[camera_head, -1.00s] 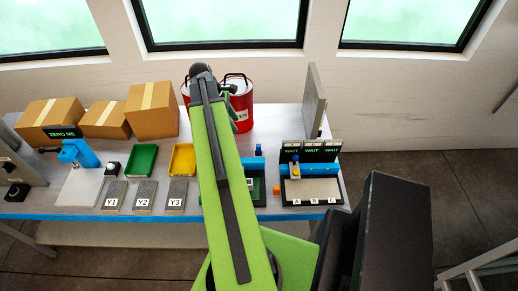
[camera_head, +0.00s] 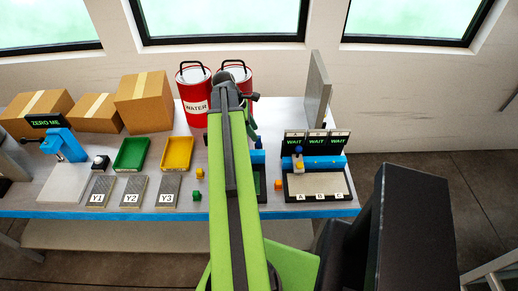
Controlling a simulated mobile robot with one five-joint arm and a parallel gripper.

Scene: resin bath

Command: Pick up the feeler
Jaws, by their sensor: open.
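No part is clearly marked as the feeler. One candidate is a small blue-topped piece with a pale yellowish body (camera_head: 298,160), upright at the left of the blue bar of the A-B-C station (camera_head: 318,188). Another small blue knob (camera_head: 258,143) stands just right of my arm, on a second station that my arm partly covers. My green arm reaches up the middle of the head view, and its far end folds down behind itself. My gripper's fingers are hidden behind the arm, left of the A-B-C station.
Left of my arm are a yellow tray (camera_head: 190,153), a green tray (camera_head: 145,154), plates Y1 (camera_head: 102,186), Y2 (camera_head: 138,186) and Y3 (camera_head: 170,188), and small yellow and green blocks. Red water buckets (camera_head: 195,95) and boxes (camera_head: 143,100) stand behind. A grey panel (camera_head: 318,90) stands at right.

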